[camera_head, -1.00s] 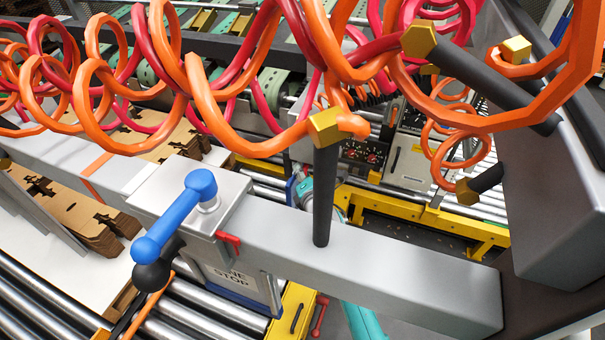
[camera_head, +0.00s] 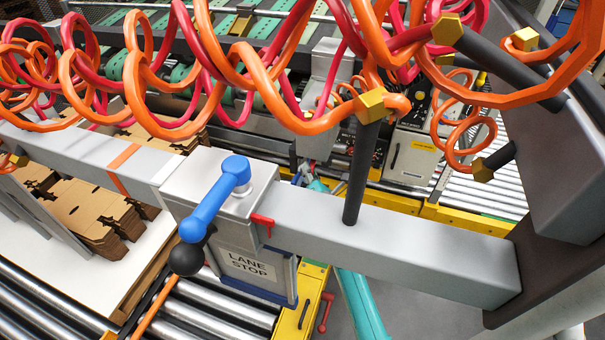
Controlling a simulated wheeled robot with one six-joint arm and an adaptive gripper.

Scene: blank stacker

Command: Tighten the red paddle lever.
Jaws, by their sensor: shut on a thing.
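A small red paddle lever (camera_head: 263,221) sticks out at the right edge of the grey clamp block (camera_head: 205,172), where it meets the grey beam (camera_head: 430,258). A blue lever (camera_head: 214,200) with a black ball end (camera_head: 186,259) lies across the top of the same block. A box labelled LANE STOP (camera_head: 250,266) hangs below. Teal links of my arm pass under the beam and show again behind it. My gripper cannot be made out; the beam and block hide that area. I see no fingers on the red paddle lever.
Orange and red coiled hoses (camera_head: 215,85) hang across the top. A dark post with a yellow hex fitting (camera_head: 363,170) rises from the beam. A red handle (camera_head: 326,312) sits by a yellow frame below. Cardboard blanks (camera_head: 85,210) and rollers (camera_head: 215,317) lie at left.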

